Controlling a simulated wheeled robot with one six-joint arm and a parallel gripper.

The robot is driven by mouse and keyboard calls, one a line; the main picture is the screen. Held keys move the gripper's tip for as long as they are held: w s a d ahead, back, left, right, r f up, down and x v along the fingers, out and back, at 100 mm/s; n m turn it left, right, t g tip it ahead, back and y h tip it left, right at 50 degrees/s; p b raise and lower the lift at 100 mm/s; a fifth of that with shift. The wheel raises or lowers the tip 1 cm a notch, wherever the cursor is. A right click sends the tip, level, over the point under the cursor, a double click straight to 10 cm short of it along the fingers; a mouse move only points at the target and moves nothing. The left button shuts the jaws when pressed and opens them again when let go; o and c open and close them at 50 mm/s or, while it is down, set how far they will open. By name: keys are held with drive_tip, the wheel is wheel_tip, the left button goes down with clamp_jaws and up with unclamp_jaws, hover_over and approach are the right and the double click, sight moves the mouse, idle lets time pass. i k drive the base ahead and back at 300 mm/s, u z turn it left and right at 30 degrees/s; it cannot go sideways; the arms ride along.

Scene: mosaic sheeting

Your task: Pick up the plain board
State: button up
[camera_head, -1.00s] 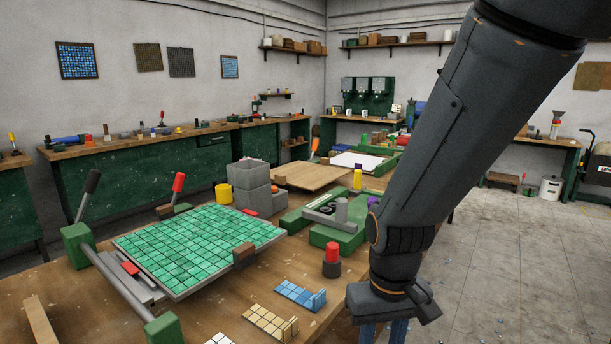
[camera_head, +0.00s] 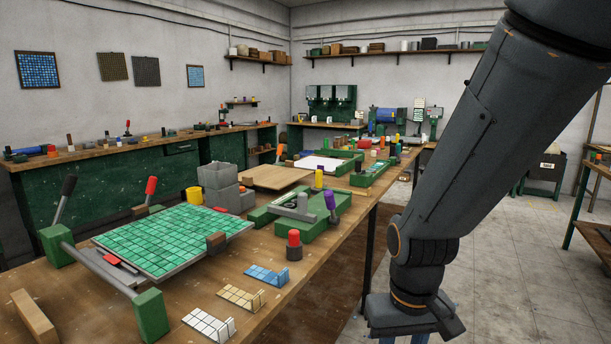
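A flat, plain light-brown board (camera_head: 270,177) lies on the long wooden workbench (camera_head: 330,238), behind the grey blocks and the green fixture. Nothing visible rests on it. My gripper (camera_head: 413,338) hangs at the bottom edge of the view, to the right of the bench, over the floor side. It is well apart from the board and nearer to me. Only the tops of its bluish fingers show, and the tips are cut off, so its opening is hidden.
A green tiled sheet on a grey plate (camera_head: 172,240) sits in a frame at the front left. Grey blocks (camera_head: 222,185), a green fixture (camera_head: 300,212), a red-topped stamp (camera_head: 294,245) and small tile pieces (camera_head: 240,297) crowd the bench. The floor (camera_head: 490,265) at right is clear.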

sight(271, 177)
drive_tip(key=z, duration=1.8)
drive_tip(key=i, duration=2.45)
drive_tip(key=u, duration=3.25)
